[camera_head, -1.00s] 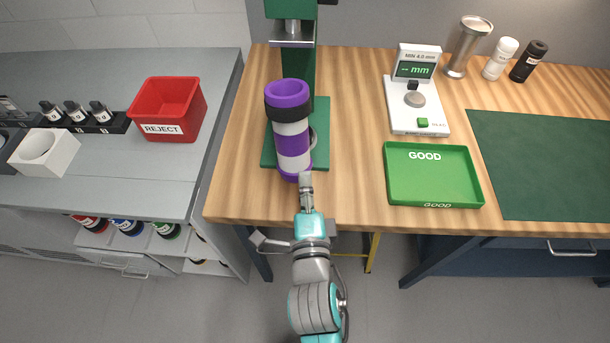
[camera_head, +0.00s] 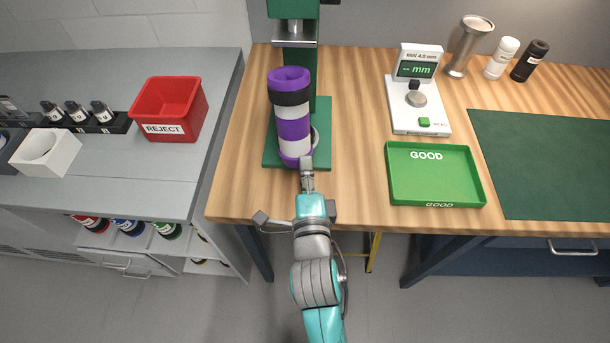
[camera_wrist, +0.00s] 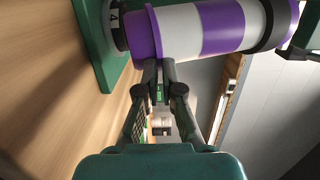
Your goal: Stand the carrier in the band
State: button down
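The carrier (camera_head: 293,122) is a purple and white striped cylinder with a black ring near its open purple top. It stands roughly upright over the green base plate (camera_head: 325,157) of the press. My gripper (camera_head: 306,163) is at the carrier's near side, low down. In the wrist view my gripper's fingertips (camera_wrist: 159,66) are nearly together against or just before the lower wall. I see nothing clearly gripped. The band is not clearly distinguishable.
The green press column (camera_head: 300,62) rises behind the carrier. A green GOOD tray (camera_head: 436,190) and a white gauge (camera_head: 418,108) stand to the right. A red REJECT bin (camera_head: 168,108) is on the left grey counter. Wooden table is bare between plate and tray.

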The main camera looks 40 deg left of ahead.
jog(key=shift+w+d+x, duration=0.15)
jog(key=shift+x, duration=1.4)
jog(key=shift+w+d+x, duration=0.1)
jog(key=shift+d+x, duration=0.05)
jog(key=shift+x, duration=1.4)
jog(key=shift+w+d+x, duration=0.15)
jog(key=shift+d+x, duration=0.05)
jog(key=shift+x, duration=1.35)
jog(key=shift+s+f, duration=0.1)
jog(key=shift+f, duration=0.85)
jog(key=shift+w+a, duration=0.25)
jog(key=shift+f, duration=0.4)
jog(key=c, duration=1.2)
grip_release()
jog(key=shift+c, duration=0.2)
jog(key=shift+s+d, duration=0.1)
